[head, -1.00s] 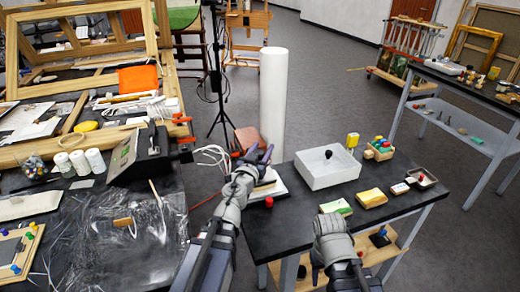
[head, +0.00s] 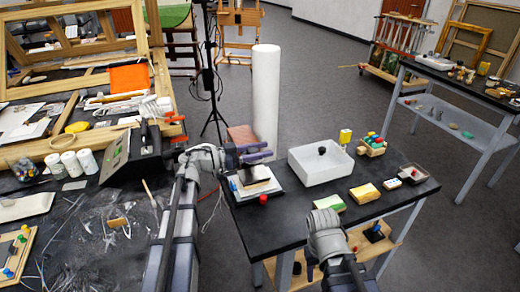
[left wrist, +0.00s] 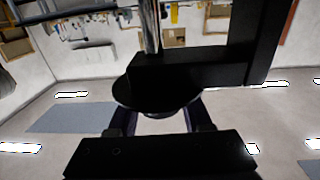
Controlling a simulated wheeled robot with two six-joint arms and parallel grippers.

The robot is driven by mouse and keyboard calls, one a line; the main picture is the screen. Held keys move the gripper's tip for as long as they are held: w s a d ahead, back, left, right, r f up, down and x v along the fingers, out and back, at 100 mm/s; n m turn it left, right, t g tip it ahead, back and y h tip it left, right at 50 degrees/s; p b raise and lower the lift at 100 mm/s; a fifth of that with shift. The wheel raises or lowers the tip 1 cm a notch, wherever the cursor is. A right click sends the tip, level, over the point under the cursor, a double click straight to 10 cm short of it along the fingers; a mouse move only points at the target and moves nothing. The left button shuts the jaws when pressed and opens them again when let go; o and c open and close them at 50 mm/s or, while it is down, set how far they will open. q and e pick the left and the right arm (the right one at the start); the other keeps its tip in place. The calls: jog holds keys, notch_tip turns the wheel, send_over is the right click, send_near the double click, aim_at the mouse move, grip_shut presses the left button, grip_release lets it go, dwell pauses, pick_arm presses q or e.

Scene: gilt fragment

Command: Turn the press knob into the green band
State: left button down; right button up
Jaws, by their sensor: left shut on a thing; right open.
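The press (head: 256,183) stands on a white board at the left end of the black table. My left gripper (head: 258,153) lies level over it. In the left wrist view a dark round knob (left wrist: 152,96), with a metal shaft above it and a black frame beside it, sits between my left fingers (left wrist: 160,118), which are shut on it. In the head view my gripper and forearm hide the knob. No green band can be made out. My right gripper (head: 312,270) is open, low at the table's front edge, and mostly hidden by its own wrist.
On the table (head: 270,230) are a red round piece (head: 263,199), a white tray (head: 320,168), a green-topped block (head: 329,203) and a yellow sponge-like block (head: 364,193). A tall white cylinder (head: 265,95) stands behind. A cluttered bench lies left.

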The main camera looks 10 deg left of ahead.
pick_arm(q)
jog(key=m+g, duration=0.1)
jog(key=g, duration=0.1)
jog(key=m+g+h, duration=0.1)
jog(key=g, duration=0.1)
jog(key=m+g+h, duration=0.1)
jog(key=m+g, duration=0.1)
jog(key=shift+s+d, duration=0.15)
jog(key=shift+s, duration=0.1)
jog(key=shift+s+d+m+g+h, duration=0.15)
jog(key=shift+s+m+g, duration=0.1)
jog(key=shift+m+g, duration=0.65)
jog(key=shift+s+a+m+g+h, duration=0.2)
jog(key=shift+m+g, duration=0.3)
jog(key=shift+g, duration=0.7)
jog(key=shift+s+d+g, duration=0.15)
jog(key=shift+d+g, duration=0.05)
jog(key=shift+g, duration=0.1)
jog(key=shift+c, duration=1.6)
grip_release()
